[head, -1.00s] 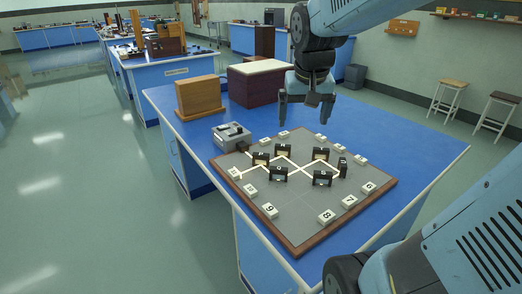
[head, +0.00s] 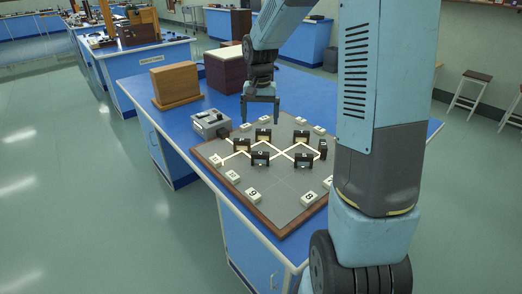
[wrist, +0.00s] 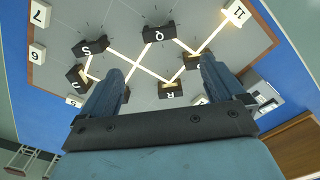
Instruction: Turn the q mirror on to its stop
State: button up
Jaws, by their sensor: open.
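The q mirror (head: 260,158) is a small black block with a white letter label, standing upright on the grey board (head: 262,184). In the wrist view the q mirror (wrist: 158,36) is at the top middle, with pale beam lines meeting it. My gripper (head: 260,119) is open and empty above the back of the board, beyond the q mirror and apart from it. In the wrist view my gripper's fingers (wrist: 163,68) are spread, with the r block (wrist: 170,90) showing between them. No stop can be made out beside the q mirror.
Other black blocks stand close by, including s (head: 304,160). Numbered white cards such as 9 (head: 253,194) line the board's edges. A grey box (head: 211,124), a wooden box (head: 175,84) and a dark red box (head: 224,72) stand behind left. My arm hides the board's right side.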

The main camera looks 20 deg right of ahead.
aim_at(260, 152)
notch_tip(260, 152, down, 14)
jog(key=shift+r, duration=0.15)
dwell(0.4)
jog(key=c, duration=1)
